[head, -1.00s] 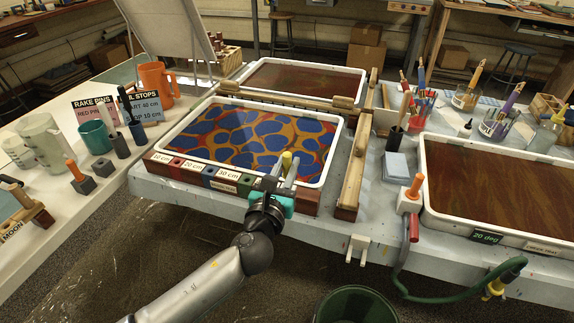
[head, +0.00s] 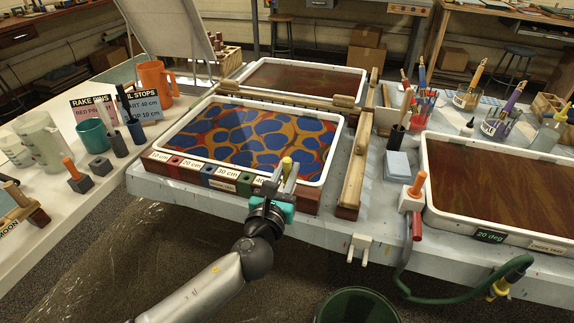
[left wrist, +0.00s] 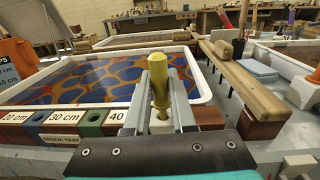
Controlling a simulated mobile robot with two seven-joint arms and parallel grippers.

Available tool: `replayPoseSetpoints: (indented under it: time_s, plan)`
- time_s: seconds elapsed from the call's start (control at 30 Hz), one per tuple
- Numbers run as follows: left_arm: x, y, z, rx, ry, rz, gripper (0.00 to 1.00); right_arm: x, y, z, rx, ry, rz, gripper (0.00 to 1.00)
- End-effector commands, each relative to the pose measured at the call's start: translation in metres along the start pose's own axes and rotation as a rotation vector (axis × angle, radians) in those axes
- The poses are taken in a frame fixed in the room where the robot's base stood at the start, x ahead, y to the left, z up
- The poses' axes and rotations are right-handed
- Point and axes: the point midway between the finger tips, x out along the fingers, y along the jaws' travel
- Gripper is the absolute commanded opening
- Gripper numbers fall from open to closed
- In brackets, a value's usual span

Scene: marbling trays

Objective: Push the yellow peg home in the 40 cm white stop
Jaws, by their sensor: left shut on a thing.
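The yellow peg (left wrist: 159,82) stands upright between the two grey fingers of my left gripper (head: 283,180), which is shut on it. In the left wrist view the peg's thinner lower part goes down to the white stop (left wrist: 160,127). The fingers hide much of the stop, and how deep the peg sits in it cannot be told. The stop is in the tray's front rail, just right of the label starting with "40" (left wrist: 117,124). The yellow peg also shows in the head view (head: 287,164). My right gripper is not in view.
The front rail (head: 310,201) also has 10, 20 and 30 cm stops to the left. The marbled tray (head: 330,155) lies behind it. A wooden rake bar (head: 352,178) runs along the right. A green bucket (head: 357,305) stands below the table's front edge.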

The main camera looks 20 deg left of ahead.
Motion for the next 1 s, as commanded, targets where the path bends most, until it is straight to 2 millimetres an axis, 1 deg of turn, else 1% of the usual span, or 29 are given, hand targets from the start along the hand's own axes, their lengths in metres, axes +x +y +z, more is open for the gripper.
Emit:
replayPoseSetpoints:
  time_s: [0.73,0.9,0.93,1.0]
  plan:
    - [0.0,0.0,-0.02,-0.001,0.0,0.0,0.0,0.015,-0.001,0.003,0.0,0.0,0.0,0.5]
    - [0.0,0.0,-0.018,0.0,0.0,0.0,0.0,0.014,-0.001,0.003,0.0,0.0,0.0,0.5]
    - [0.0,0.0,-0.018,0.0,0.0,0.0,0.27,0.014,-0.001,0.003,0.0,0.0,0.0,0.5]
    - [0.0,0.0,-0.018,0.0,-0.001,0.0,0.34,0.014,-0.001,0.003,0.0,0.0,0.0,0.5]
